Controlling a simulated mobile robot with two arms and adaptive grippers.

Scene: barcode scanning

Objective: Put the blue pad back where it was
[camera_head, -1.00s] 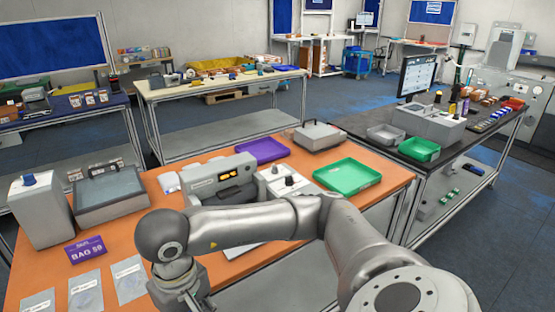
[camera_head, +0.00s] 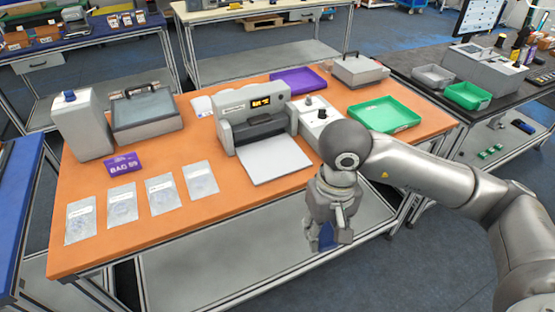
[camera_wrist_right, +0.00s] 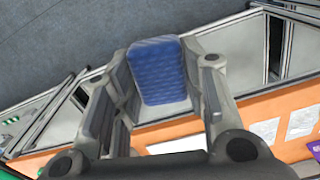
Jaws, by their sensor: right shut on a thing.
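The blue pad (camera_wrist_right: 158,72) is a quilted, rounded rectangle held between the fingers of my right gripper (camera_wrist_right: 160,90) in the right wrist view. In the head view my right gripper (camera_head: 328,232) points down just off the front edge of the orange table (camera_head: 245,215), and a small part of the blue pad (camera_head: 326,238) shows between its fingers. The pad is in the air, apart from the tabletop. My left gripper is not in view.
On the orange table stand a grey printer-like machine (camera_head: 257,118) with a white plate (camera_head: 273,160), several clear bags, a purple BAG 59 sign (camera_head: 123,164), a green tray (camera_head: 384,115) and a purple tray (camera_head: 298,80). A blue-topped table (camera_head: 18,190) stands at the left.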

